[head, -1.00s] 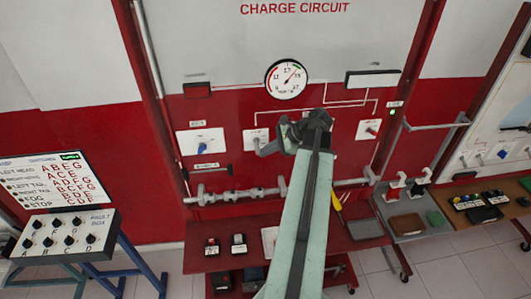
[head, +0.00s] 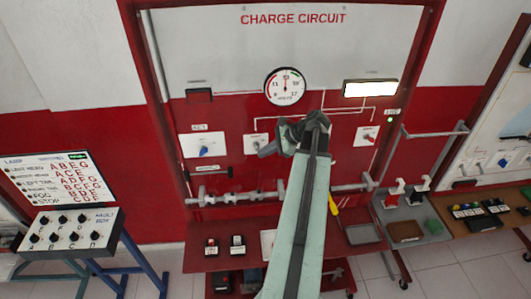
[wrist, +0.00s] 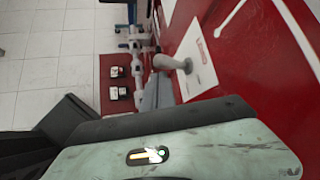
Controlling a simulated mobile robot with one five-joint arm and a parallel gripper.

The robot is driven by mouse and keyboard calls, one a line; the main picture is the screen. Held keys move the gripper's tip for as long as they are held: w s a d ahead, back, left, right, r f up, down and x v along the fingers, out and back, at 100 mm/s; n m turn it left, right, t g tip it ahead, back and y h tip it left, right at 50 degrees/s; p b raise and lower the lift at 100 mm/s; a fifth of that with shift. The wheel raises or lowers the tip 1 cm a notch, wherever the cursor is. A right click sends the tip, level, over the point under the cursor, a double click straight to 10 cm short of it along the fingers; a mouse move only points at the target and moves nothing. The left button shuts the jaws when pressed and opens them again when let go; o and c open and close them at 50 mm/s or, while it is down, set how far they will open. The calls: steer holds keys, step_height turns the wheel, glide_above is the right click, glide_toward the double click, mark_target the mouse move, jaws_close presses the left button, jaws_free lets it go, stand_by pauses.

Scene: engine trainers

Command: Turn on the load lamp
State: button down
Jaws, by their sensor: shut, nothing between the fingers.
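The charge circuit board has a rectangular lamp (head: 370,88) at its upper right, which glows bright white. A white switch plate (head: 250,143) sits below the gauge, partly hidden behind my gripper (head: 266,151). My gripper is shut and empty, with its tip close to this plate; the head view does not show whether they touch. In the wrist view a grey lever (wrist: 173,63) stands out from a white plate (wrist: 205,62) with red lettering too blurred to read.
A round gauge (head: 285,86) hangs above. A plate with a blue knob (head: 203,150) is to the left and another switch plate (head: 366,136) to the right. A red bench (head: 215,260) stands below and a fault box (head: 70,232) at left.

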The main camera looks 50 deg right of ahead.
steer(key=shift+r, duration=0.1)
steer(key=shift+w+d+r+p, duration=0.1)
steer(key=shift+d+r+p, duration=0.05)
steer(key=shift+r+p, duration=0.6)
steer(key=p+v, duration=0.5)
steer(key=v, duration=0.2)
steer(key=shift+s, duration=0.4)
steer(key=shift+d, duration=0.1)
